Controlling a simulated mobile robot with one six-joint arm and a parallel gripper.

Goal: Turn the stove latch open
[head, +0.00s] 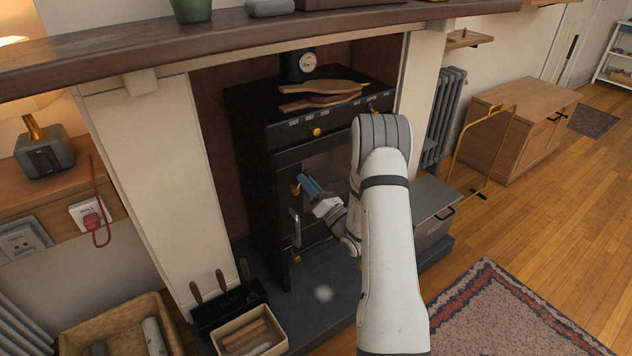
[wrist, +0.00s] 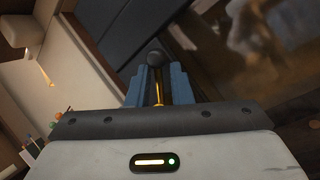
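The black stove (head: 258,165) stands in the fireplace, with a dark glass door on its front. A brass latch (head: 296,188) sits at the left edge of the door. My gripper (head: 308,184), with blue fingers, reaches to it from the right. In the wrist view my gripper (wrist: 160,75) has its fingers apart, on either side of a thin brass stem (wrist: 158,93). A dark round knob (wrist: 155,58) shows at the fingertips. A gap shows beside the stem; contact with the knob is unclear. The fingers partly hide the latch in the head view.
A pale upright handle (head: 295,228) and a lower brass fitting (head: 297,257) are below the latch. Wooden paddles (head: 320,90) lie on the stove top. A tool caddy (head: 228,300) and a kindling box (head: 250,335) stand in front at left. A metal bin (head: 435,205) is at right.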

